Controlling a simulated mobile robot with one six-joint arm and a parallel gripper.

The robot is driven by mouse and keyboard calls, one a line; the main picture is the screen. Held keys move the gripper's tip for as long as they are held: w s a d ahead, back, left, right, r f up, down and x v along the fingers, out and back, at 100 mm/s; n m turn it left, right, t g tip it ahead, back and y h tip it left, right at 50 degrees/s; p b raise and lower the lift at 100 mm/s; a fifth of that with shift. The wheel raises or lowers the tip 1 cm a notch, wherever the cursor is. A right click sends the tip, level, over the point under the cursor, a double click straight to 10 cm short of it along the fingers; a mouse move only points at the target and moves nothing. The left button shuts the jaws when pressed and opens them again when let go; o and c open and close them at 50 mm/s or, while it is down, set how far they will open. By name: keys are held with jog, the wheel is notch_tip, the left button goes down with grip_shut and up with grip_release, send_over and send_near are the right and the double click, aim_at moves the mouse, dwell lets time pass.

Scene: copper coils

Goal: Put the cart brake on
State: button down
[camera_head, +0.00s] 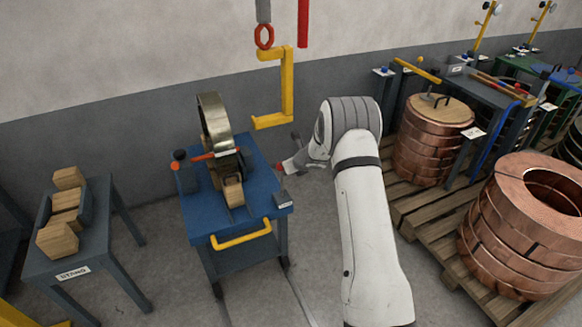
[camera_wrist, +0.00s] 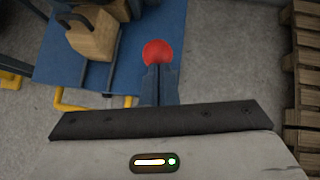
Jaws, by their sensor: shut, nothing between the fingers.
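The blue cart (camera_head: 262,180) stands left of my arm, with a yellow handle (camera_head: 240,235) at its front. A red ball knob (camera_wrist: 158,52) shows in the wrist view just beyond my fingertips, over the cart's blue top (camera_wrist: 205,30). In the head view a small red end (camera_head: 278,167) shows by the cart's right side, close to my gripper (camera_head: 290,163). This may be the brake lever's knob. My gripper is shut and empty, its fingertips (camera_wrist: 160,70) lined up with the knob. Whether they touch it is unclear. The lever's shaft is hidden.
A coil (camera_head: 213,125) in a holder with an orange-red handle stands on the cart. A yellow C-hook (camera_head: 288,90) hangs behind. A side table (camera_head: 90,245) with wooden blocks stands left. Copper coils (camera_head: 535,225) on pallets (camera_head: 425,215) stand right of my arm.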

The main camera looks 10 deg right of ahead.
jog(key=v, duration=1.2)
jog(key=shift+d+r, duration=0.25)
jog(key=shift+r, duration=0.15)
jog(key=shift+w, duration=0.15)
